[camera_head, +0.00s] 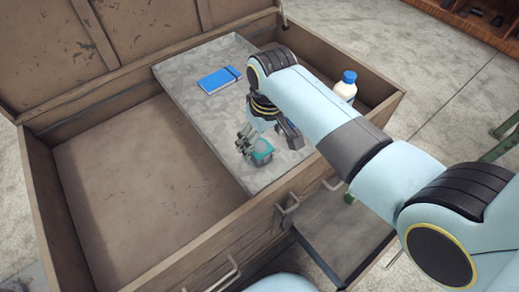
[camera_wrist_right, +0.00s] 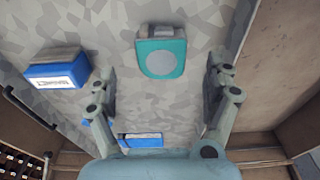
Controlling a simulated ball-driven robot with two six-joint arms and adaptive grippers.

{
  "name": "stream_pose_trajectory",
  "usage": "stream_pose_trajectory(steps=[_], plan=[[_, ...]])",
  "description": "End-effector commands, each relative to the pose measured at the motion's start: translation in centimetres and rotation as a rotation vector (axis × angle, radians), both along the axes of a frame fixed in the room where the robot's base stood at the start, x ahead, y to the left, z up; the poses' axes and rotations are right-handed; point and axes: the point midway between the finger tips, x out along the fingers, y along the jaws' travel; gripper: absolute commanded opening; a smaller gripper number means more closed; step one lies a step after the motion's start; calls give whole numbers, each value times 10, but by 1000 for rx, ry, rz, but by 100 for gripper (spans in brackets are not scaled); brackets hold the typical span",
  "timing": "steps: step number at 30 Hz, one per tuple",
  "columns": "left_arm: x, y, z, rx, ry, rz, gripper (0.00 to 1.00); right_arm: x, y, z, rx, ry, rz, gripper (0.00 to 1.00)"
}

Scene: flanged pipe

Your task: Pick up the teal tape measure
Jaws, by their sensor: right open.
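The teal tape measure (camera_head: 262,154) lies on the grey board in the wooden chest, near the board's front end. In the right wrist view the tape measure (camera_wrist_right: 162,58) shows a teal face with a grey round centre, ahead of and between the fingers. My right gripper (camera_head: 267,141) is just above it in the head view, pointing down. The right gripper (camera_wrist_right: 163,77) is open, with clear gaps between both fingers and the tape measure. Part of the tape measure is hidden by a finger in the head view. My left gripper is not in view.
A blue notebook (camera_head: 219,80) lies farther back on the grey board (camera_head: 190,66). A white bottle with a blue cap (camera_head: 346,87) stands right of my arm. A blue box with a white label (camera_wrist_right: 56,72) lies left of the fingers. The chest's left compartment (camera_head: 140,180) is empty.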

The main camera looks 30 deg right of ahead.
Motion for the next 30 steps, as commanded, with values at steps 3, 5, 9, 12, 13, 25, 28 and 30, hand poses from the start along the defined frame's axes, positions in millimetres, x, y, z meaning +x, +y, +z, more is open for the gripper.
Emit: stream_pose_trajectory(steps=[3,5,9,12,13,25,28,30], plan=[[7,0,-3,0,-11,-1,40,1,2,-20,0,3,0,85],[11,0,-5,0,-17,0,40,2,2,-30,0,3,0,85],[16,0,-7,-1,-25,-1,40,4,2,-44,0,2,0,85],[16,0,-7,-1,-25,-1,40,4,2,-45,0,0,0,85],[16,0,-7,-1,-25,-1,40,4,2,-45,0,-1,0,85],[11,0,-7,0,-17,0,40,4,2,-44,0,1,0,47],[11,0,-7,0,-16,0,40,4,2,-44,0,1,0,34],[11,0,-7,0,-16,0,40,4,2,-44,0,1,0,24]])
